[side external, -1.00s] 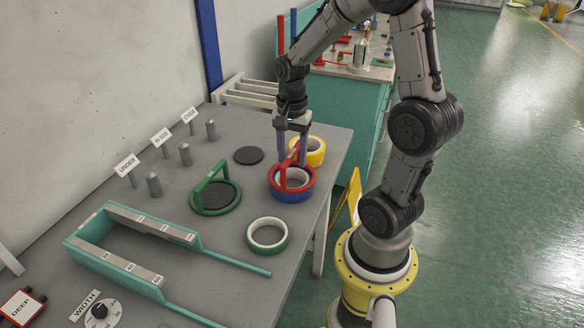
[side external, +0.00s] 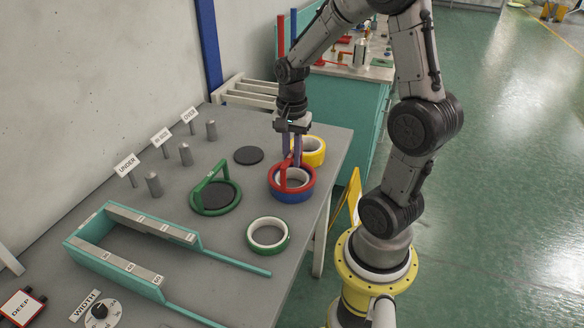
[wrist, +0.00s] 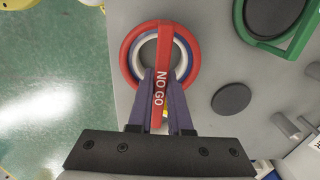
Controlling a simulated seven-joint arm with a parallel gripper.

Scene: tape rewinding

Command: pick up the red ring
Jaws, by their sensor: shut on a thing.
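The red ring (side external: 273,181) has an upright handle across it, marked NO GO in the wrist view (wrist: 186,35). It lies on top of a blue tape roll (side external: 292,198) with a white core, on the grey table. My gripper (side external: 292,160) points down over the ring, its two purple fingers shut on the ring's handle. In the wrist view the fingers (wrist: 161,100) stand on either side of the handle. The ring still rests on or very close to the blue roll; I see no clear gap.
A yellow tape roll (side external: 314,151) stands just behind the ring. A green ring with handle (side external: 203,208) and a green tape roll (side external: 254,245) lie nearby. Several grey pegs (side external: 153,184) line the left back. A teal gauge frame (side external: 110,273) lies in front. The table edge is close on the right.

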